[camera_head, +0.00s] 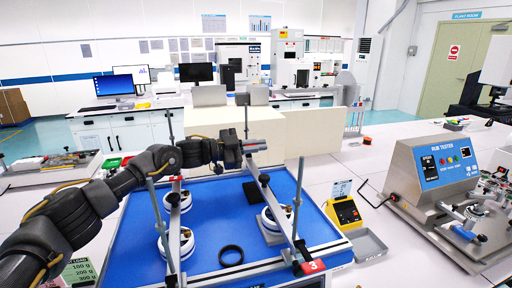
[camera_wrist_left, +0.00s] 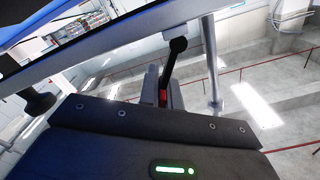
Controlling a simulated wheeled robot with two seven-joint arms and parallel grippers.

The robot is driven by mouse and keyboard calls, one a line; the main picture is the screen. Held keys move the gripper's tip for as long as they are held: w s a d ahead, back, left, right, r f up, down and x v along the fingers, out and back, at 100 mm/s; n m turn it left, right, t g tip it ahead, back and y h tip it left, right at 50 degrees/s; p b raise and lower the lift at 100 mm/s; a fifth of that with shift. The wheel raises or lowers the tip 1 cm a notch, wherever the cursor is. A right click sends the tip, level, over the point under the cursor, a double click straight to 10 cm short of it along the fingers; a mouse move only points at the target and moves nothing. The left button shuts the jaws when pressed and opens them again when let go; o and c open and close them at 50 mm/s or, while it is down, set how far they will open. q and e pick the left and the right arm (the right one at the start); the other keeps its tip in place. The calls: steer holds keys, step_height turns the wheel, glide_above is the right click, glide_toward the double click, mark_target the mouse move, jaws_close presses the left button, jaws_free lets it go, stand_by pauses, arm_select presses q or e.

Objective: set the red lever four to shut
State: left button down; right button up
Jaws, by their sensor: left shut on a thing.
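My left gripper (camera_head: 262,146) reaches in from the left over the far edge of the blue tester bed (camera_head: 205,215). In the left wrist view its fingers (camera_wrist_left: 168,92) are shut on a small red piece, which I take to be the red lever (camera_wrist_left: 163,97). A black arm with a round end (camera_wrist_left: 178,45) runs from the red piece up to the metal rail. The fingers hide most of the lever, and I cannot read its number. A red tag marked 3 (camera_head: 313,266) sits at the near end of the right rail.
White ring fixtures (camera_head: 178,243), a black ring (camera_head: 231,255) and upright metal posts stand on the blue bed. A yellow device (camera_head: 346,213) and a grey tray (camera_head: 368,245) lie to its right. The rub tester (camera_head: 440,165) stands further right. Free white tabletop shows between them.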

arm_select(q)
steer(key=f+m+b, duration=0.1)
steer(key=b, duration=0.1)
steer(key=s+f+m+b, duration=0.1)
steer(key=m+b, duration=0.1)
steer(key=shift+s+d+m, duration=0.1)
steer(key=shift+d+m, duration=0.1)
steer(key=shift+m, duration=0.1)
steer(key=shift+s+m+b, duration=0.1)
steer(key=shift+m+b, duration=0.25)
steer(key=shift+m, duration=0.15)
steer(key=shift+r+m, duration=0.15)
steer(key=shift+m, duration=0.15)
steer(key=c, duration=1.6)
jaws_free()
steer(key=b+v, duration=0.2)
steer(key=v, duration=0.5)
steer(key=shift+s+a, duration=0.15)
steer(key=shift+a, duration=0.05)
